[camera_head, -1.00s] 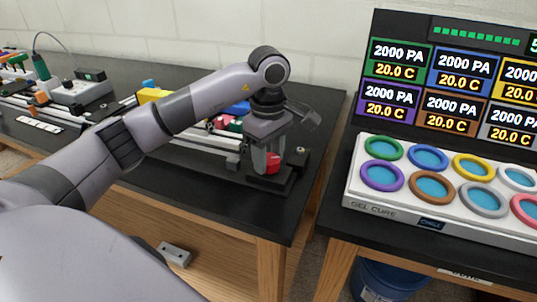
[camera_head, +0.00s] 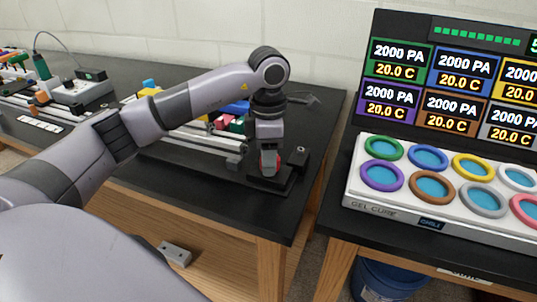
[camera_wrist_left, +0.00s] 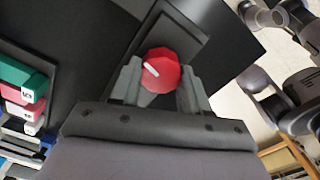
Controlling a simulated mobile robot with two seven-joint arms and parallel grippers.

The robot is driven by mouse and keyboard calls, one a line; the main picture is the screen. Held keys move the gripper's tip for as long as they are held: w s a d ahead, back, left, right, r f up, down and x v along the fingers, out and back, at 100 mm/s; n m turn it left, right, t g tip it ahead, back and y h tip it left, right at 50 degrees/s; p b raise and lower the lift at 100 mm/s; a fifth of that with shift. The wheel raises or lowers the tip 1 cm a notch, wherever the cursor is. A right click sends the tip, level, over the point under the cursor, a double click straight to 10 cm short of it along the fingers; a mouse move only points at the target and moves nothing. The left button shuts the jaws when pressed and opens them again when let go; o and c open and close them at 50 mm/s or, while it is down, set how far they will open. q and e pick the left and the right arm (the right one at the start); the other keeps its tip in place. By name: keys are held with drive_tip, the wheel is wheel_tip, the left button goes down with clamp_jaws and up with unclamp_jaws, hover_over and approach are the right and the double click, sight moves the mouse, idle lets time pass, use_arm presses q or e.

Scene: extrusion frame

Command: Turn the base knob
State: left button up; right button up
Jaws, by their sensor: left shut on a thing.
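The base knob (camera_wrist_left: 161,72) is red with a white mark, between the two fingers of my left gripper (camera_wrist_left: 160,85) in the left wrist view. My left gripper (camera_head: 269,165) points down and is shut on the knob. The white mark slants from upper left to lower right in the wrist view. My right gripper is not in view.
A rail with coloured blocks (camera_head: 230,124) lies left of the base. The black table (camera_head: 215,190) ends just right of it. Across a gap stands another table with a gel cure panel (camera_head: 440,190) and a display (camera_head: 440,75).

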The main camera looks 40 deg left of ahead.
use_arm(q)
drive_tip(key=n, duration=0.5)
drive_tip(key=shift+n, duration=0.3)
drive_tip(key=n, duration=0.4)
drive_tip(key=shift+r+n+p, duration=0.1)
drive_tip(key=shift+n+p, duration=0.2)
drive_tip(key=shift+p, duration=0.05)
drive_tip(key=n, duration=0.5)
drive_tip(key=shift+d+p, duration=0.15)
drive_tip(key=shift+p, duration=0.15)
drive_tip(key=shift+n+p, duration=0.4)
drive_tip(key=shift+n, duration=2.3)
drive_tip(key=o, duration=1.1)
drive_tip(key=shift+c, duration=0.2)
